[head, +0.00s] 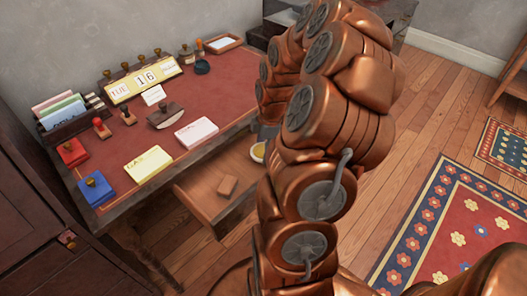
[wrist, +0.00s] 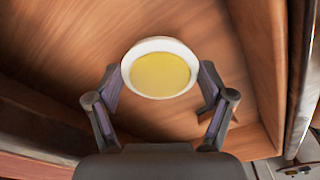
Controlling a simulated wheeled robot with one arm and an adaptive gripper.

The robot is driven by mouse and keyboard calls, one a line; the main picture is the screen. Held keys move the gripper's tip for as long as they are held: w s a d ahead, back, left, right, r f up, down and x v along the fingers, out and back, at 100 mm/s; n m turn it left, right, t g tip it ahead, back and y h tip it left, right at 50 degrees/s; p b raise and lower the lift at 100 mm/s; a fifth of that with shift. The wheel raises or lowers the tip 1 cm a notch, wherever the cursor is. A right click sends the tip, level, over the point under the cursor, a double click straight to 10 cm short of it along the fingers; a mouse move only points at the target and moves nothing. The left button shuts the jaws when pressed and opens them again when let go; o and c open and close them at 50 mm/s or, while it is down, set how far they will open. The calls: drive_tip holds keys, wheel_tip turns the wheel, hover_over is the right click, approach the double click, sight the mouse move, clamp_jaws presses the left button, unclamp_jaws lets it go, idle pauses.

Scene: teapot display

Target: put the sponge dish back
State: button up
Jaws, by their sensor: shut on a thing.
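The sponge dish, a round white dish with a yellow sponge face, shows in the wrist view (wrist: 130,67) between the fingers of my gripper (wrist: 159,80). My gripper is shut on it, one finger at each side of the rim. In the head view a sliver of the dish (head: 258,153) shows at the right part of the pulled-out wooden drawer (head: 206,201); my arm hides the rest of it and most of the gripper. Wooden walls and floor surround the dish in the wrist view. I cannot tell whether the dish touches the drawer floor.
A small brown block (head: 228,185) lies in the drawer. The desk (head: 235,92) above holds stamps, a yellow pad (head: 148,163), a white-pink pad (head: 196,132), a blue box (head: 95,190), a red box (head: 72,152) and a calendar (head: 144,77). A dark cabinet (head: 30,215) stands at left.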

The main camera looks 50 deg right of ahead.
drive_tip(key=shift+f, duration=0.65)
drive_tip(key=o, duration=1.3)
drive_tip(key=shift+f, duration=0.15)
drive_tip(key=shift+o, duration=0.2)
